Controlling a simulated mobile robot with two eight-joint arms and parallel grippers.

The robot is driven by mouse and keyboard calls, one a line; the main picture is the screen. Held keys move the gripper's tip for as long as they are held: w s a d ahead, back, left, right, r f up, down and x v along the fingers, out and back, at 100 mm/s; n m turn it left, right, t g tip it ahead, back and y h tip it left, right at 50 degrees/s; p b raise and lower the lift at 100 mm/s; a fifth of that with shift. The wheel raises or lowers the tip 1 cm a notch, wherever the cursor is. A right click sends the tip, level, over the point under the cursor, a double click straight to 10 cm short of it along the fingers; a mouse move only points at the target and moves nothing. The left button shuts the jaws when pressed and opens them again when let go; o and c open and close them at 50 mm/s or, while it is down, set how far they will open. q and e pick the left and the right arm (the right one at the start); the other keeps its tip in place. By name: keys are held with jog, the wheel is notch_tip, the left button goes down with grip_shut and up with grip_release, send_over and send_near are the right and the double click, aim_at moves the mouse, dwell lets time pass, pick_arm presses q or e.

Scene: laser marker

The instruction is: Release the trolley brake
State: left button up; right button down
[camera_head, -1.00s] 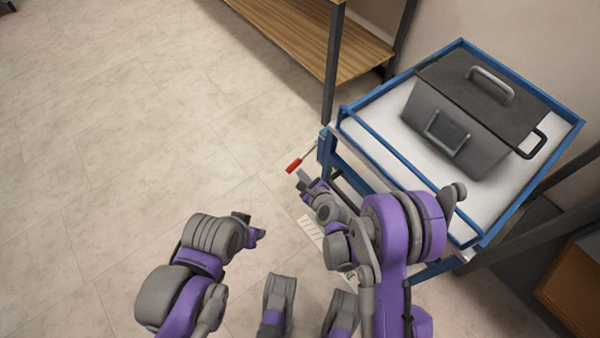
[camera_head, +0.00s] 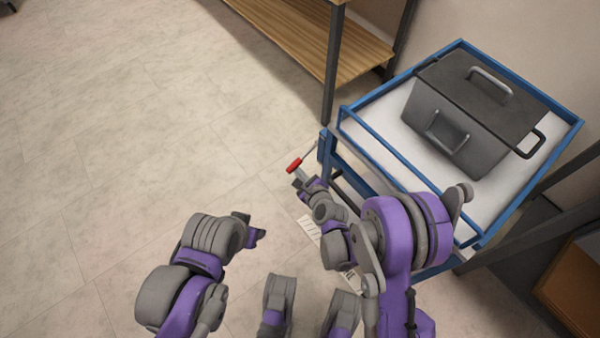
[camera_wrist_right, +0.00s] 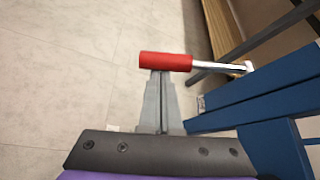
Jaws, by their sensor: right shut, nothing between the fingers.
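The trolley (camera_head: 352,147) has a blue frame and a pale top, and stands at the right in the head view. Its brake lever, a metal rod with a red grip (camera_head: 293,165), sticks out from the left corner of the frame. The red grip (camera_wrist_right: 165,62) lies crosswise in the right wrist view, its rod running right to the blue frame. My right gripper (camera_head: 297,180) is shut and empty, its fingertips (camera_wrist_right: 160,76) right at the red grip; I cannot tell whether they touch. My left gripper (camera_head: 256,238) is over the floor, left of the trolley, its jaws unclear.
A dark lidded box (camera_head: 460,120) with handles sits on the trolley top. A wooden shelf unit with dark legs (camera_head: 333,70) stands behind the trolley. Another wooden piece (camera_head: 578,275) is at the lower right. The floor at the left is clear.

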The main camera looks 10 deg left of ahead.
jog(key=shift+a+r, duration=0.1)
jog(key=shift+r, duration=0.15)
jog(key=shift+s+a+r+m+g+y+p, duration=0.1)
jog(key=shift+s+r+m+g+y+p, duration=0.1)
jog(key=shift+r, duration=0.25)
jog(key=shift+s+a+r+m+g+y+p, duration=0.1)
jog(key=shift+r+m+g, duration=0.1)
jog(key=shift+r, duration=0.2)
notch_tip(320, 180, up, 2)
jog(key=shift+s+r+m+g+y, duration=0.1)
jog(key=shift+r+m+g+y, duration=0.1)
jog(key=shift+m+g+y, duration=0.75)
notch_tip(320, 180, up, 4)
jog(key=r+m+g+y, duration=0.1)
jog(key=m+g, duration=0.1)
jog(key=m, duration=0.1)
send_over(296, 167)
jog(key=s+d, duration=0.1)
jog(key=s, duration=0.1)
jog(key=shift+w+f+n, duration=0.2)
jog(key=shift+f+n, duration=0.05)
